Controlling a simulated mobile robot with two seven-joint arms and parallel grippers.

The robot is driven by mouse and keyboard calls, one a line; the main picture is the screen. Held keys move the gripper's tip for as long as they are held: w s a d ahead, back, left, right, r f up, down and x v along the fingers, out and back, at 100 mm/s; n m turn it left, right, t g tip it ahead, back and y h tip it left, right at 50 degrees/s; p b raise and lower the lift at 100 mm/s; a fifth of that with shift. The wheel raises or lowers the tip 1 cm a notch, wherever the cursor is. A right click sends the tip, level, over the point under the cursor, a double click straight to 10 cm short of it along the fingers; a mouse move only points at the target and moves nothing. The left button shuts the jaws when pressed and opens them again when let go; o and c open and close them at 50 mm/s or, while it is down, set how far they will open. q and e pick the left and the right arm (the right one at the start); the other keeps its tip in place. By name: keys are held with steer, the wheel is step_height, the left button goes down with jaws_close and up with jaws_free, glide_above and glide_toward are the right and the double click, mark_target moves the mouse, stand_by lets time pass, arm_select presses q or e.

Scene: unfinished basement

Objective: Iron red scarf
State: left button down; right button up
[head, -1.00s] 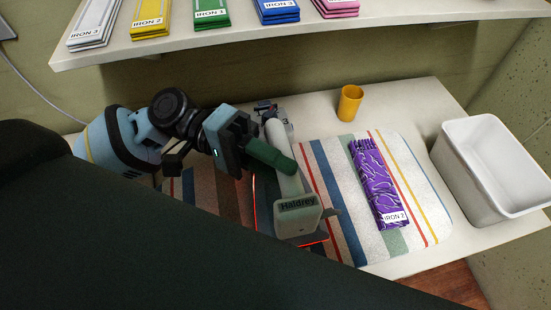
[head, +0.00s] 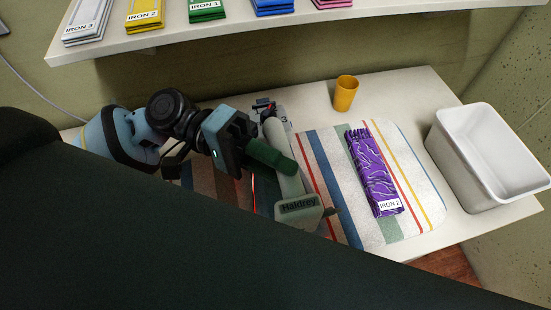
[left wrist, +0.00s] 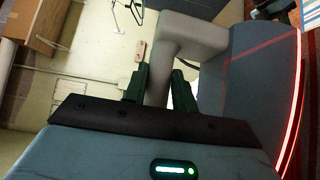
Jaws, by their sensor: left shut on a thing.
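My left gripper (head: 268,156) is shut on the handle of a grey-green iron (head: 298,208) marked "Haldrey". The iron is over the left part of the striped ironing mat (head: 412,160); I cannot tell whether its soleplate touches the mat. In the left wrist view, the gripper's green fingers (left wrist: 160,86) close around the pale handle (left wrist: 188,36), and a red line glows along the iron's edge. A folded purple patterned scarf (head: 370,168) labelled "IRON 2" lies on the mat, right of the iron and apart from it. No red scarf is visible.
A yellow cup (head: 345,93) stands behind the mat. A deep white bin (head: 487,191) stands at the table's right. A shelf (head: 230,38) above holds folded white, yellow, green, blue and pink cloths with labels. A large dark shape hides the table's front left.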

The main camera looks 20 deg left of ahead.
arm_select(q)
steer(key=shift+w+a+r, duration=0.1)
steer(key=shift+w+a, duration=0.25)
steer(key=shift+w, duration=0.2)
arm_select(e)
steer(key=shift+s+f, duration=0.2)
steer(key=shift+f, duration=0.05)
stand_by(0.8)
arm_select(q)
steer(key=shift+r, duration=0.1)
arm_select(e)
steer(key=shift+w+r, duration=0.1)
stand_by(0.5)
